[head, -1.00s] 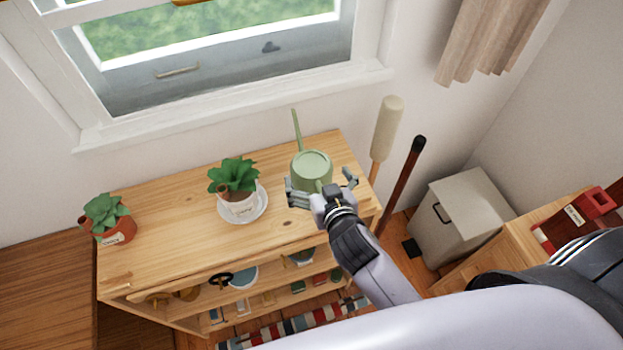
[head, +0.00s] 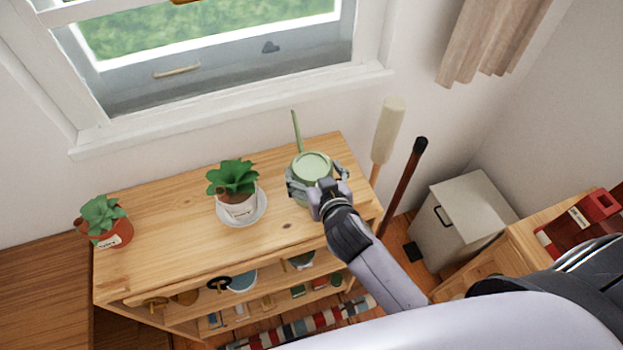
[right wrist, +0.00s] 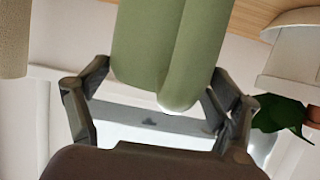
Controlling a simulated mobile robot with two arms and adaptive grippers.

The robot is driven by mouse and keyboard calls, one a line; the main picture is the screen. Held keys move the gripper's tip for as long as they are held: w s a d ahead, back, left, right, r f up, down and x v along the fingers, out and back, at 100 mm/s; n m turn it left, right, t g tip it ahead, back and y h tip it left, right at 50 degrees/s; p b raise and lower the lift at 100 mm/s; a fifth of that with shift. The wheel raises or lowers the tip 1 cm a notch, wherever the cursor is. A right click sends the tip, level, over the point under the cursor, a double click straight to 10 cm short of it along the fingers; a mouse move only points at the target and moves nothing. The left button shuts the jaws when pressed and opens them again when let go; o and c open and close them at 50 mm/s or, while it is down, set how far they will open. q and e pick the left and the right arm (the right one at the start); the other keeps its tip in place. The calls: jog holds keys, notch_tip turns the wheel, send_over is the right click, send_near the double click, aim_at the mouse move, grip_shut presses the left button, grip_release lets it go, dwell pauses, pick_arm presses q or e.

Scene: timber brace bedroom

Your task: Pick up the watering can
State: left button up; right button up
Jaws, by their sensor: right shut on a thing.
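The green watering can (head: 312,165) stands on the right end of the wooden shelf unit's top, its thin spout pointing up toward the window. My right gripper (head: 318,184) is shut on the can, with a finger on either side of its body. In the right wrist view the can (right wrist: 150,40) fills the space between the fingers of my right gripper (right wrist: 158,95), with its rounded handle toward the palm. The can's underside is hidden in the head view, so I cannot tell whether it touches the top. My left gripper is not in view.
A potted plant on a white saucer (head: 258,208) stands left of the can, and another plant in a terracotta pot (head: 115,235) is at the left end of the shelf unit (head: 170,230). A pale-headed stick (head: 388,130) and a dark-tipped stick (head: 405,180) stand close on the right.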

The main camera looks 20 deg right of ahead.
jog(key=c, duration=0.9)
jog(key=shift+w+r, duration=0.1)
jog(key=shift+r, duration=0.1)
jog(key=shift+c, duration=0.5)
jog(key=shift+r, duration=0.15)
